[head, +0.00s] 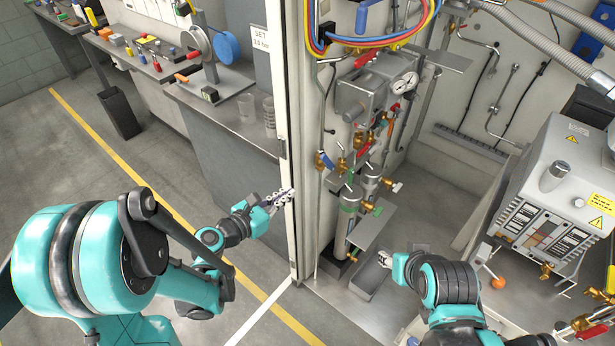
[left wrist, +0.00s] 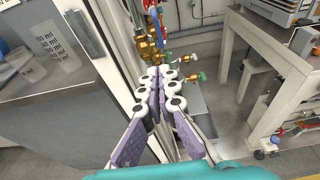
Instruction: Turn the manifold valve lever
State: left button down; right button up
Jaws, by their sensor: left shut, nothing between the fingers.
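The manifold with its brass valves (head: 368,205) and coloured levers stands inside the open cabinet, right of the white door post. A blue lever (head: 326,161) is on its left and a red lever (head: 363,150) is in the middle. I cannot tell which is the task's lever. Brass valves (left wrist: 148,48) also show beyond my fingers in the left wrist view. My left gripper (head: 290,191) is shut and empty, at the door post, left of and apart from the valves. Its fingers (left wrist: 159,72) meet in the wrist view. My right gripper (head: 385,259) is low, mostly hidden by its arm.
The white door post (head: 291,120) stands close beside my left gripper. A pressure gauge (head: 404,82) and hoses (head: 380,40) are above the valves. A grey pump unit (head: 560,185) stands at the right. A bench with beakers (head: 247,108) is at the left.

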aim_at(322, 155)
pick_arm(q)
jog(key=w+d+b, duration=0.2)
jog(key=w+d, duration=0.5)
jog(key=w, duration=0.3)
jog(key=shift+w+d+b, duration=0.15)
jog(key=shift+d+b, duration=0.15)
jog(key=r+g+y+p, duration=0.1)
jog(key=p, duration=0.2)
jog(key=w+d+r+g+p, duration=0.1)
jog(key=p, duration=0.1)
jog(key=shift+w+r+y+p, duration=0.2)
jog(key=shift+w+y+p, duration=0.05)
jog(key=shift+y+p, duration=0.15)
jog(key=shift+w+d+r+g+y+p, duration=0.2)
jog(key=shift+w+d+g+y+p, duration=0.15)
jog(key=shift+g+p, duration=0.2)
jog(key=shift+w+d+r, duration=0.2)
jog(key=shift+w+d, duration=0.15)
jog(key=shift+w, duration=0.3)
jog(key=shift+r, duration=0.1)
